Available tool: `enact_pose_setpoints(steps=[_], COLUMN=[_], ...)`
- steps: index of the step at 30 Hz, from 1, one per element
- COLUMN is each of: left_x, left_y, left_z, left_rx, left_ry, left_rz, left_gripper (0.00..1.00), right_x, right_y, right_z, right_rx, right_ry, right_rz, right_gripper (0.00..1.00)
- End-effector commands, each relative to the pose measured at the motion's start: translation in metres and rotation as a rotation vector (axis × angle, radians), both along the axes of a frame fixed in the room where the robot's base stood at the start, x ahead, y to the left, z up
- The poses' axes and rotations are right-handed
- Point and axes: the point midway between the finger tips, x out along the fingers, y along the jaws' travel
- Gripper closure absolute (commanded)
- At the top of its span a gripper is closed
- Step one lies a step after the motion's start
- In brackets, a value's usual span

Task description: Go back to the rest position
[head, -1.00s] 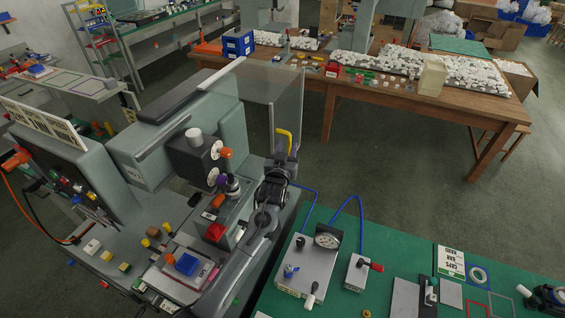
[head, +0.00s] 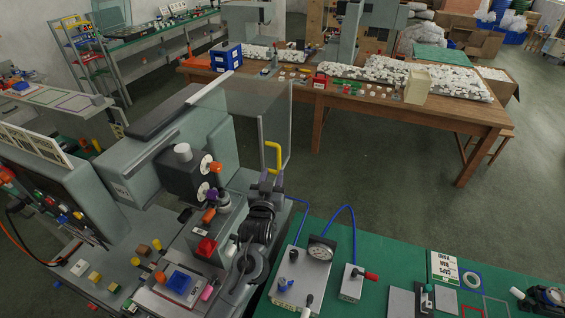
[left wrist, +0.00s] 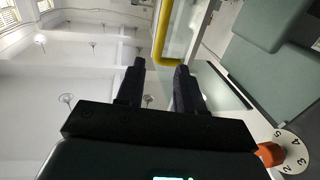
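My left gripper (head: 271,180) is beside the right end of the grey pad printer (head: 205,150), just below the yellow handle (head: 273,157) of its clear guard. In the left wrist view, the two dark fingers of this gripper (left wrist: 157,82) stand apart with nothing between them. The yellow handle (left wrist: 163,40) shows just beyond the fingertips; I see no contact. A dark rounded part is cut off at the right edge of the head view; I cannot tell whether it belongs to my right arm. No fingers of my right gripper can be made out.
The green bench (head: 390,262) at the lower right carries a gauge box (head: 303,270), a small valve box (head: 352,283) and blue hoses. The printer has a blue pad (head: 179,281) and a red block (head: 205,247). A wooden table (head: 440,115) stands behind, beyond open floor.

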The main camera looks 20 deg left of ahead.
Motion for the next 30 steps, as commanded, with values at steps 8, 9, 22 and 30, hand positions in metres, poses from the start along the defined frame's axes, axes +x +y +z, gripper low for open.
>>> enact_pose_setpoints(steps=[8,9,22,30], left_x=[-0.011,-0.017,-0.219,-0.355], left_y=[0.001,0.002,0.011,-0.012], left_z=[-0.033,-0.047,-0.219,-0.211], left_rx=[0.002,0.005,0.008,-0.005], left_ry=[0.049,0.071,0.515,0.921], left_rz=[0.0,0.001,-0.094,-0.245], left_gripper=[0.63,0.63,0.63,0.63], right_x=[0.0,0.0,0.0,0.0], right_y=[0.0,0.001,0.002,0.002], right_z=[0.0,0.0,0.0,0.0], right_rx=[0.002,0.003,0.01,0.009], right_ry=[0.0,0.0,0.001,0.001], right_rz=[-0.001,-0.002,-0.006,-0.006], right_gripper=[0.57,0.57,0.57,0.57])
